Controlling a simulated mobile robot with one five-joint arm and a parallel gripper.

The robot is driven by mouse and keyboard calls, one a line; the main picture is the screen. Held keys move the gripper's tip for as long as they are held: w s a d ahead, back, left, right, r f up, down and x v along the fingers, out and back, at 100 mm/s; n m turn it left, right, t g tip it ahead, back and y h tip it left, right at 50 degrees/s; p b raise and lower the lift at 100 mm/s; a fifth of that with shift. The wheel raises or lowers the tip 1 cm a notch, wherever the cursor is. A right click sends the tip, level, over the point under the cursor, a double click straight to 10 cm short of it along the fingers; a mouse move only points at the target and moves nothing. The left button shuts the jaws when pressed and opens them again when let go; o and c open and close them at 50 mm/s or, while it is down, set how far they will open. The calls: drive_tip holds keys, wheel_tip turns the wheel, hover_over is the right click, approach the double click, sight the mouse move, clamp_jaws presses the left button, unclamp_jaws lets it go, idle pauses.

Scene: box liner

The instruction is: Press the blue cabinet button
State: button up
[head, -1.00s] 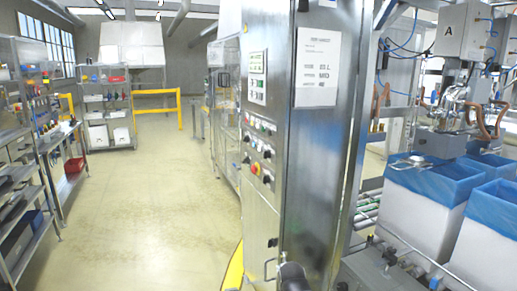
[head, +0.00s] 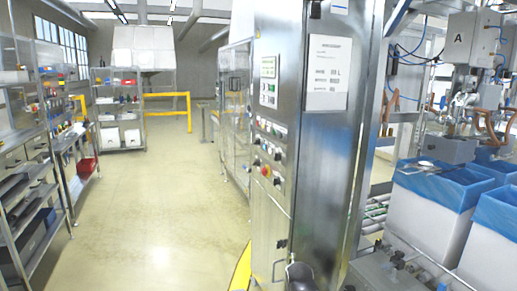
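The steel cabinet (head: 325,150) stands upright just right of the middle in the head view. Its narrow left face carries a control panel (head: 267,150) with several small buttons and knobs in rows. A red button (head: 265,170) stands out in the lower row. The buttons are too small to tell surely which one is blue. A dark rounded part shows at the bottom edge in front of the cabinet, and I cannot tell what it is. No gripper fingers can be made out, and nothing is seen touching the panel.
Shelving (head: 30,160) lines the left side. A yellow rail (head: 168,95) stands at the back. The floor (head: 165,200) left of the cabinet is clear. White boxes with blue liners (head: 428,200) stand at the right beside machinery.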

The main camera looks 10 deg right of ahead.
clamp_jaws()
idle(1.4)
